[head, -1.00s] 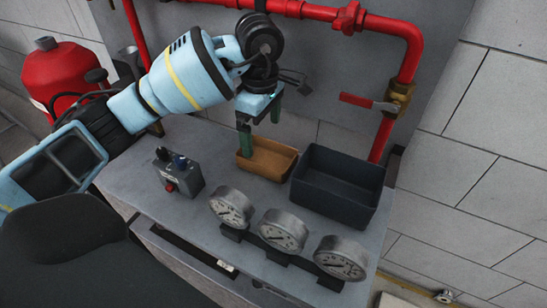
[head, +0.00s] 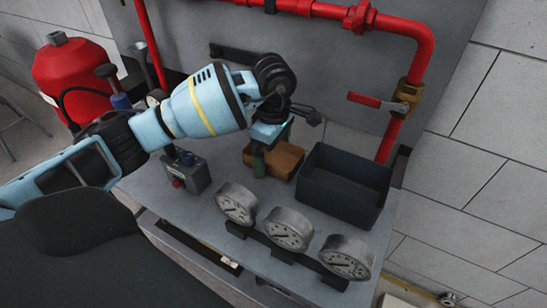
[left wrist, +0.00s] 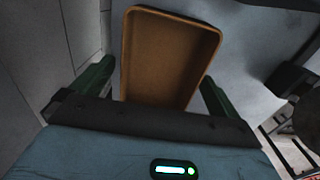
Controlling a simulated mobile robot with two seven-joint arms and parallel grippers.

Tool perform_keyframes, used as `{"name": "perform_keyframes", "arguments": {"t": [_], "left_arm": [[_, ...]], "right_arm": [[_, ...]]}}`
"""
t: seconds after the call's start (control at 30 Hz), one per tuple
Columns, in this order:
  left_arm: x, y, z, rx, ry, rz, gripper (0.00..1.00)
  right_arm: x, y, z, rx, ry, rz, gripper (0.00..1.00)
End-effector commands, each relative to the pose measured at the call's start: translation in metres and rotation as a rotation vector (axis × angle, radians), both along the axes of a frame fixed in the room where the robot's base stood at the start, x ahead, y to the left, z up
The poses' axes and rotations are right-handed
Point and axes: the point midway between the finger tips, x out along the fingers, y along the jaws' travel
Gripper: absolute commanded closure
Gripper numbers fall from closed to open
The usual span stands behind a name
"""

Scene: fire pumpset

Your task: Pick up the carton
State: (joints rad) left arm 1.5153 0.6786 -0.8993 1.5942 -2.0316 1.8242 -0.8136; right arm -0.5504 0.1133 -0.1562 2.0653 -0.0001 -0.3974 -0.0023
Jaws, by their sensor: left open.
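The carton is a small brown open-topped tray (head: 287,161) on the grey bench top, left of the dark bin. In the left wrist view the carton (left wrist: 168,55) lies ahead, its open side facing the camera. My left gripper (head: 259,165) is at the carton's near left side in the head view and covers part of it. In the left wrist view its green fingers (left wrist: 155,85) are open, one on each side of the carton's near end. I cannot tell whether they touch it. My right gripper is not in view.
A dark grey bin (head: 343,187) stands just right of the carton. Several round gauges (head: 287,229) line the bench's front. A grey switch box (head: 187,173) is at left. Red pipes (head: 395,35) and a lever valve (head: 385,103) are behind.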

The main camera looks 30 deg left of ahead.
Motion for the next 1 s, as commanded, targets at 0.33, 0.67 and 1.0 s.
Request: {"name": "perform_keyframes", "arguments": {"t": [0.33,0.67,1.0], "left_arm": [[0.000,0.000,-0.001,0.000,-0.001,0.000,0.17],[0.000,0.000,0.000,0.000,-0.002,0.000,0.53],[0.001,0.000,0.016,-0.001,-0.004,0.001,0.53]], "right_arm": [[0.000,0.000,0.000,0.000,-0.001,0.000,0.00],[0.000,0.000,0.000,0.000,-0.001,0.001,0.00],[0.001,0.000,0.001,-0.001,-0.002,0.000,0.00]]}}
